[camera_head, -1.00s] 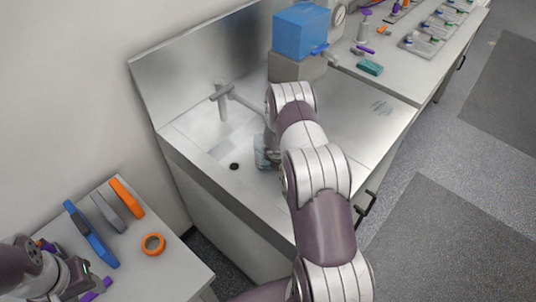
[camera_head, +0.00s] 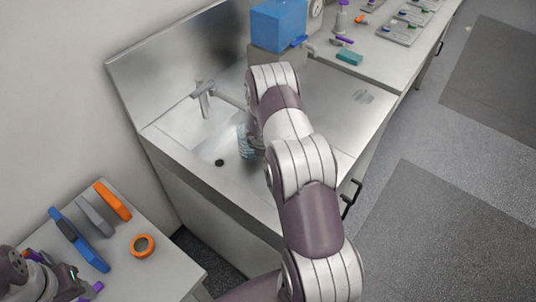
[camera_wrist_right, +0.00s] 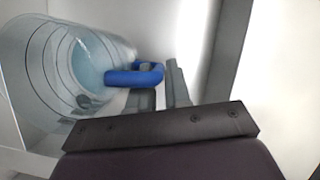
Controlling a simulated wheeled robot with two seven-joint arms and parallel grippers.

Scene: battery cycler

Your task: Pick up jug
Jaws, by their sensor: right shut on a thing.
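The jug (camera_head: 244,142) is clear with a bluish tint and stands in the sink area, partly hidden behind my right arm in the head view. In the right wrist view the jug (camera_wrist_right: 88,65) lies at the left, with dark marking lines on its wall and a blue handle (camera_wrist_right: 134,77). My right gripper (camera_wrist_right: 160,88) is shut on the blue handle. In the head view the right gripper is mostly hidden by my arm. My left gripper (camera_head: 88,291) is at the lower left corner over the side table, only partly in view; its jaws are unclear.
A tap (camera_head: 205,95) rises behind the jug, near a drain hole (camera_head: 220,162) in the sink (camera_head: 185,160). A blue box (camera_head: 280,25) stands at the back. Blue, grey and orange (camera_head: 112,200) items and an orange ring (camera_head: 142,245) lie on the left table.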

